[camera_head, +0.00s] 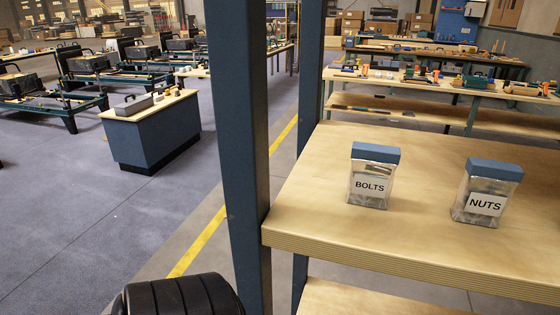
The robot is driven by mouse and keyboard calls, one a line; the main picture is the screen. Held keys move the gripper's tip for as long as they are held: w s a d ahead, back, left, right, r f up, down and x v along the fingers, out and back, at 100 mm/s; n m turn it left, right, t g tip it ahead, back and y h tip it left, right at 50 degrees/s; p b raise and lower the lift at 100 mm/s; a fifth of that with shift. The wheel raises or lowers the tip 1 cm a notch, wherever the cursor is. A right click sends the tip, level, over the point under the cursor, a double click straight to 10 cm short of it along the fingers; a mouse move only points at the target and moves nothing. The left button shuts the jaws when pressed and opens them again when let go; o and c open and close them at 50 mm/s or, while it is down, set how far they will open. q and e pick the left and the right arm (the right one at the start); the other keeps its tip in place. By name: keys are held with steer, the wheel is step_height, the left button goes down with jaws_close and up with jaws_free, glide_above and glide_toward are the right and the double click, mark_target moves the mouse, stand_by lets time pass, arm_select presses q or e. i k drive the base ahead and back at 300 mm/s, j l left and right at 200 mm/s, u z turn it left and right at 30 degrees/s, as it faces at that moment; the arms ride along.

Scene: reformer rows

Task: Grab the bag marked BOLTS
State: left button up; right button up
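The bag marked BOLTS (369,188) is a clear pack with a blue top strip and a white label in black letters. It stands upright on the light wooden tabletop (330,215), near the front left part. A similar clear bag marked NUTS (484,203) stands to its right, slightly tilted, with a clear gap between the two. Grey metal parts show dimly inside both bags. Neither of my grippers is in view.
A dark blue upright post (246,130) stands at the table's left end. A lower wooden shelf (360,300) shows beneath the tabletop. The tabletop around the bags is bare. Benches with tools (445,80) stand behind, and a blue cabinet (150,138) stands left across open floor.

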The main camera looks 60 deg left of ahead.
mark_target(371, 177)
steer(key=u, duration=1.35)
steer(key=l+u, duration=0.2)
steer(key=l, duration=0.2)
